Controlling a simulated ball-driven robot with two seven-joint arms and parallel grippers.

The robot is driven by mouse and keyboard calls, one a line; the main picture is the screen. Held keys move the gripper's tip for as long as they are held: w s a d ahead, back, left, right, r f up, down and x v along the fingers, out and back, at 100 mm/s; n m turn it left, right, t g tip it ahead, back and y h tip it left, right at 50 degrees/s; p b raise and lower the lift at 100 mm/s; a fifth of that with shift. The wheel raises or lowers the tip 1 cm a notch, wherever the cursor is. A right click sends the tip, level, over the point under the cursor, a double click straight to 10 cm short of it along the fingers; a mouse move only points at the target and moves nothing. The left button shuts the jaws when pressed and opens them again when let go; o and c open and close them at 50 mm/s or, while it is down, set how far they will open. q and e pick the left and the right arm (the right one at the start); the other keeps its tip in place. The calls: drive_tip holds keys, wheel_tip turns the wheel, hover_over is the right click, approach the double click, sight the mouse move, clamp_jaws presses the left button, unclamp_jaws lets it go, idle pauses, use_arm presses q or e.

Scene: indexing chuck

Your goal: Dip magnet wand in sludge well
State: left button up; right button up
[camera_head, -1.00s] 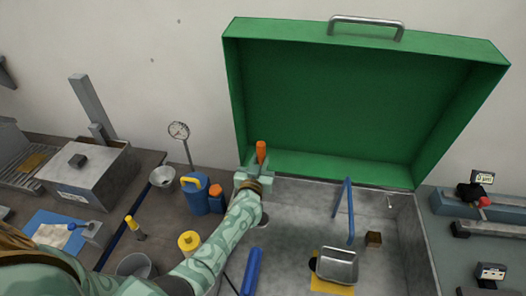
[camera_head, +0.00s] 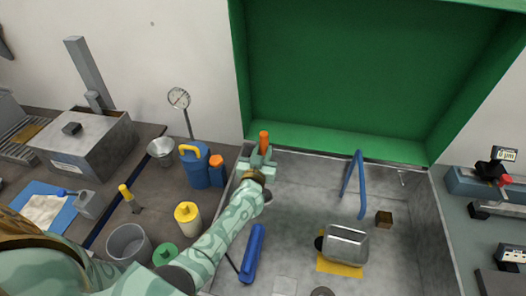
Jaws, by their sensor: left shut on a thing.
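My left gripper (camera_head: 258,163) is shut on an upright orange handle (camera_head: 264,138), which I take to be the magnet wand. It holds the handle over the back left part of the grey basin, in front of the raised green lid. The wand's lower part is hidden by the gripper and my arm. I cannot pick out the sludge well for sure. A dark round thing (camera_head: 322,292) shows at the bottom edge of the view, cut off by the frame. My right gripper is not in view.

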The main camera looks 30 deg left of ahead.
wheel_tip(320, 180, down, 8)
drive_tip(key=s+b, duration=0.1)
drive_tip(key=b, duration=0.6)
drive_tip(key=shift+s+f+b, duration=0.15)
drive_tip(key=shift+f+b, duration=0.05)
drive_tip(key=shift+b, duration=0.1)
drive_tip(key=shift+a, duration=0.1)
idle(0.8)
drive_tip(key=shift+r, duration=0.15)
idle(0.4)
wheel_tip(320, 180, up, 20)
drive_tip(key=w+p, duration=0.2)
drive_tip(key=p, duration=1.8)
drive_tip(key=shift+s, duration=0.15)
